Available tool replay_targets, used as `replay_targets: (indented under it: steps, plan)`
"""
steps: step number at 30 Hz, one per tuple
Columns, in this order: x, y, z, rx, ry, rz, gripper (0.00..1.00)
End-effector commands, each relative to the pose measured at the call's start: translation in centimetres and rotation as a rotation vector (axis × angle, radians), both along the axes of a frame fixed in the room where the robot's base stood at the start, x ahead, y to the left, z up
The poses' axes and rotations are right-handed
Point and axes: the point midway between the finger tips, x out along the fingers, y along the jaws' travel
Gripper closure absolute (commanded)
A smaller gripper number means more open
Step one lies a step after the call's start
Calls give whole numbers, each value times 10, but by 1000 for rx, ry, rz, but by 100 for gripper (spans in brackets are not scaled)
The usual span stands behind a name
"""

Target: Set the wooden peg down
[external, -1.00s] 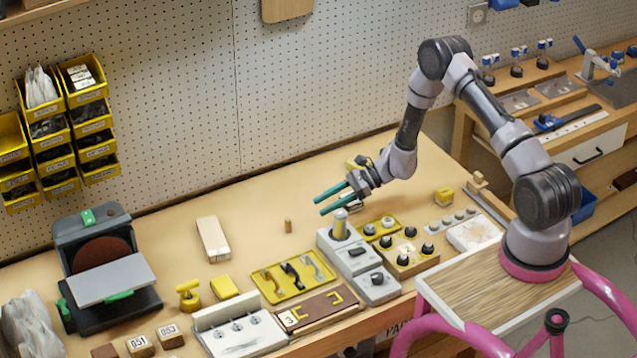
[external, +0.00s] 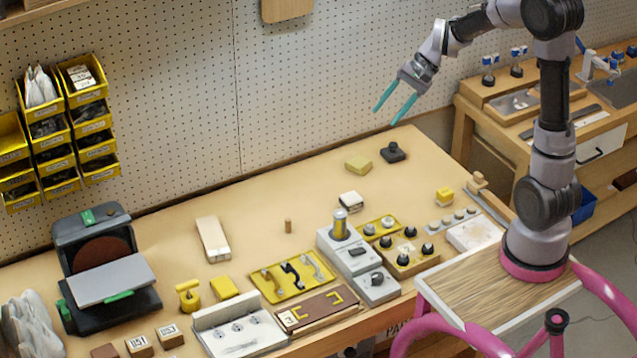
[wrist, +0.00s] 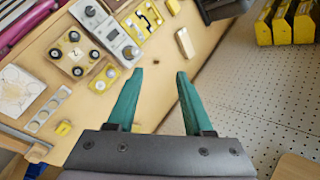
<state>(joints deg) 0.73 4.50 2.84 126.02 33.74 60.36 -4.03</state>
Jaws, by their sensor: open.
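A small brown wooden peg (external: 288,226) stands upright on the bench top (external: 165,235) in the external view, left of the grey device with the yellow cylinder. Nothing touches it. My gripper (external: 388,115) is raised well above the back right part of the bench, far to the right of the peg. Its two teal fingers are spread and empty; the wrist view shows a clear gap between the fingertips (wrist: 160,73).
The grey device (external: 371,287) stands front right of the peg. A white-topped block (external: 351,200), a yellow block (external: 358,165) and a black knobbed piece (external: 393,153) lie behind it. A pale block (external: 213,239) lies left of the peg. The bench around the peg is clear.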

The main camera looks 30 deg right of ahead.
Motion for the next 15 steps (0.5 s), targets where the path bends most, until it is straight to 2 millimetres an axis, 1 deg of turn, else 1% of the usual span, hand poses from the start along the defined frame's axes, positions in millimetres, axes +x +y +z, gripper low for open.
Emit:
replay_targets:
  steps: [1,6,8,9,12,15]
  plan:
    - [-16,-8,18,-44,-58,21,48]
    - [-67,-40,57,-208,-233,85,48]
    - [-85,-52,67,-267,-295,103,48]
    - [-97,-59,74,-307,-336,114,48]
    - [-124,-78,87,-402,-432,133,48]
    - [-146,-93,95,-483,-511,146,48]
